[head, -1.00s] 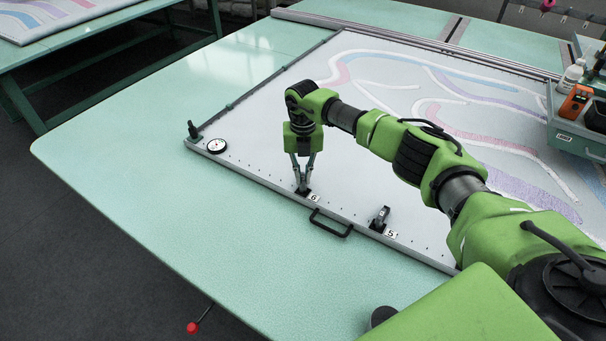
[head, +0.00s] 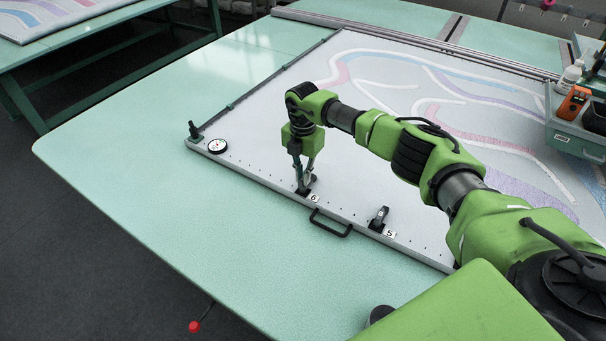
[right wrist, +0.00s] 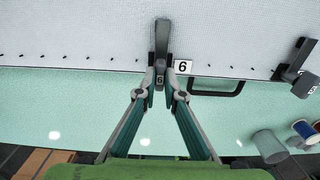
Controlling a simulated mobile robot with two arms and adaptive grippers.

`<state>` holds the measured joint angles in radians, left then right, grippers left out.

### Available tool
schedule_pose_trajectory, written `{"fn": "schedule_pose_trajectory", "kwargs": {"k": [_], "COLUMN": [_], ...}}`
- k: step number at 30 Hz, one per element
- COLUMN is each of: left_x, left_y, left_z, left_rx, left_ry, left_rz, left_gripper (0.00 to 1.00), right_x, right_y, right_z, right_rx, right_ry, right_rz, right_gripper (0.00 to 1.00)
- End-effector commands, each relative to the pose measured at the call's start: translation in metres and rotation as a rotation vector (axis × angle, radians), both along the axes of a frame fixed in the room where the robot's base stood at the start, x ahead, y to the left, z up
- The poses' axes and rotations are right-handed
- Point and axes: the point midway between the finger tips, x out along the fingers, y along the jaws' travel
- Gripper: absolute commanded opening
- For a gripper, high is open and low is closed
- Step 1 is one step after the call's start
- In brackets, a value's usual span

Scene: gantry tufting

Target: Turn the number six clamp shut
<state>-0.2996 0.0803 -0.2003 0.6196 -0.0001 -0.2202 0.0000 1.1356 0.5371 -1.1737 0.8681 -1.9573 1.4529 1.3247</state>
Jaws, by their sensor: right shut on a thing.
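The number six clamp, a dark lever on a small base, shows in the right wrist view (right wrist: 162,40) at the frame's edge beside a white tag marked 6 (right wrist: 183,67). In the head view the same tag (head: 313,198) sits on the frame's front rail. My right gripper (head: 303,189) points down at the clamp, its fingers closed around it. In the right wrist view my right gripper's fingertips (right wrist: 160,88) press on both sides of the clamp's near end, and the lever extends away over the cloth. The fingers partly hide the clamp in the head view. My left gripper is not in view.
The number five clamp (head: 379,217) stands to the right along the same rail. A black handle (head: 331,223) projects from the rail between them. A green toolbox (head: 574,140) stands at the far right.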

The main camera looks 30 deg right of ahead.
Motion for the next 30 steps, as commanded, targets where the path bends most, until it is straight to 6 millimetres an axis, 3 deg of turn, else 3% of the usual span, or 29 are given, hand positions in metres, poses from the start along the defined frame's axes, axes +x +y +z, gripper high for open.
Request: {"fn": "schedule_pose_trajectory", "kwargs": {"k": [13, 15, 16, 26, 30], "left_x": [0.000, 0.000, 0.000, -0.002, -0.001], "left_y": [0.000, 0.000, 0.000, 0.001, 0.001], "left_z": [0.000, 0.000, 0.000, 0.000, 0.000], "left_rx": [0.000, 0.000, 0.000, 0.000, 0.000], "left_ry": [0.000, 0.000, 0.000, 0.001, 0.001], "left_rz": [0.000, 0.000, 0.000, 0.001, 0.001], "left_gripper": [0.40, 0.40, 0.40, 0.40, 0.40], "right_x": [0.001, 0.001, 0.001, 0.000, 0.001], "right_y": [0.000, 0.000, 0.000, 0.000, 0.000], "right_z": [0.001, 0.001, 0.001, 0.001, 0.014], "right_rx": [0.000, 0.000, 0.000, 0.000, 0.000], "right_ry": [-0.002, -0.002, -0.002, -0.001, -0.004], "right_rz": [-0.012, -0.011, -0.011, -0.010, -0.009], "right_gripper": [0.00, 0.24, 0.26, 0.26, 0.26]}}
